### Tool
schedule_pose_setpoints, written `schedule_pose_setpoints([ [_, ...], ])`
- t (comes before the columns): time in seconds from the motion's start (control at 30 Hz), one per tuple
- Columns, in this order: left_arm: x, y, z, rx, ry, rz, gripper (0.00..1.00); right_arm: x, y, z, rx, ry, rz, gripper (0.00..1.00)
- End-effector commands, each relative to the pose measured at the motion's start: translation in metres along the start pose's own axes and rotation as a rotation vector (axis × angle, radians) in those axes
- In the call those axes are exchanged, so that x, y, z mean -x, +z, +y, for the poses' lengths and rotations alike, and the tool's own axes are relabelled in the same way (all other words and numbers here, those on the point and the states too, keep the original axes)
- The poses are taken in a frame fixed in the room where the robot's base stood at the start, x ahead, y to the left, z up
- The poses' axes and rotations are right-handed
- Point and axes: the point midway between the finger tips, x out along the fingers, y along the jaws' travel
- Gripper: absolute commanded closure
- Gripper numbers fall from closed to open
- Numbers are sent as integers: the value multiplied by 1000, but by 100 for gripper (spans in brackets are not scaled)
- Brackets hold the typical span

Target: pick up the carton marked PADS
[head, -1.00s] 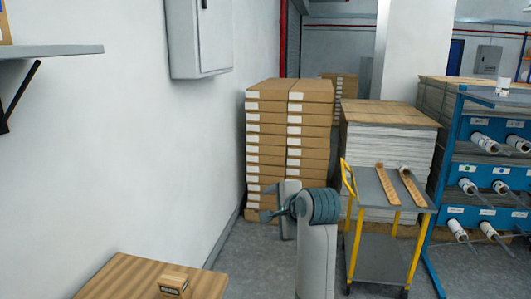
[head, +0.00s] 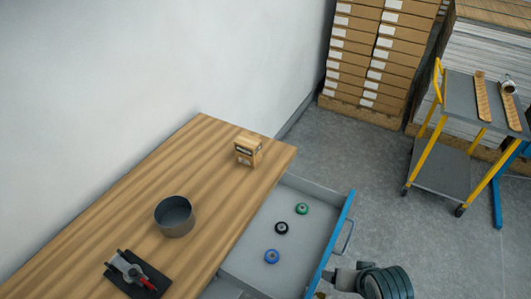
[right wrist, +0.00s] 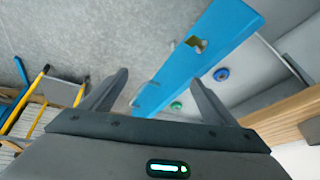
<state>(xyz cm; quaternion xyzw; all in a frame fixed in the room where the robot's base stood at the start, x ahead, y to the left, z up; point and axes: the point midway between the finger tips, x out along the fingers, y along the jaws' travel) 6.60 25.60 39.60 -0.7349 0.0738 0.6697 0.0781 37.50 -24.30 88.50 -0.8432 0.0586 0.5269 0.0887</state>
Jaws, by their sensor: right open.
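A small brown carton (head: 248,150) stands on the wooden table (head: 130,215) near its far right corner. It has a dark label band whose lettering is too small to read. My right gripper (head: 343,279) is low at the right, near the front of an open drawer, well apart from the carton. In the right wrist view my right gripper (right wrist: 160,80) has its two fingers spread with nothing between them. My left gripper is in neither current view.
The open drawer (head: 245,262) with a blue front (head: 334,240) juts out from the table and holds green, black and blue discs. A yellow-handled cart (head: 450,130) stands at right.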

Motion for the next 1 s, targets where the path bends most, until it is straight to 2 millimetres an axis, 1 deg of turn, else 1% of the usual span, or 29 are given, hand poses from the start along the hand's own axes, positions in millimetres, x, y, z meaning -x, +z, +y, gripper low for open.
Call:
schedule_pose_setpoints([
  [0.03,0,0,0,0,0,0,69,1,12,1,34,2,-15,19],
  [0.3,0,0,0,0,0,0,69,6,63,5,193,-1,-75,19],
  [0.37,-1,0,0,0,0,0,69,6,74,5,228,-4,-89,19],
  [0.43,-2,0,0,0,0,0,69,0,90,7,272,-6,-112,19],
  [0.5,-5,0,0,0,0,0,69,-15,106,7,312,-11,-133,19],
  [0.77,-12,1,0,0,0,0,69,-69,127,9,334,-13,-157,19],
  [0.87,-15,1,0,0,0,0,69,-94,137,10,337,-13,-165,19],
  [0.97,-19,2,0,0,0,0,69,-123,151,12,340,-13,-177,19],
  [1.0,-21,2,0,0,0,1,69,-136,158,14,342,-13,-184,19],
])
